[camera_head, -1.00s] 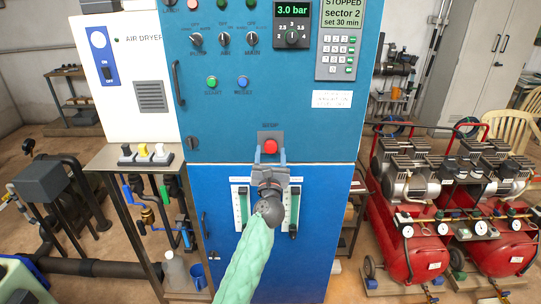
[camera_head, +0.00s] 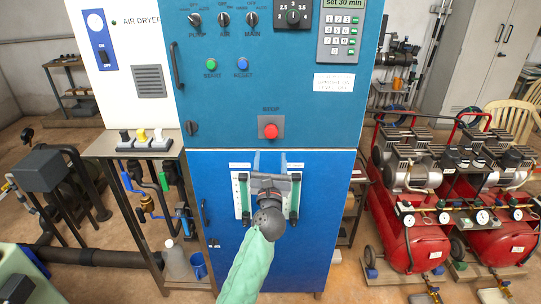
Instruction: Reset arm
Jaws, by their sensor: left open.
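My left gripper (camera_head: 269,162) is open and empty in the head view, with its two fingers pointing toward the blue cabinet front. It is just below the red stop button (camera_head: 270,131), apart from it in the picture. The button sits on a grey plate low on the blue control panel (camera_head: 300,105). My wrist and green-sleeved forearm cover part of the lower blue door (camera_head: 315,235) and the area between its two vertical gauges. My right gripper is not in view.
A green start button (camera_head: 211,65) and a blue reset button (camera_head: 243,65) are higher on the panel. A metal side table (camera_head: 105,147) with small switches stands left. Red compressors (camera_head: 412,245) stand right.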

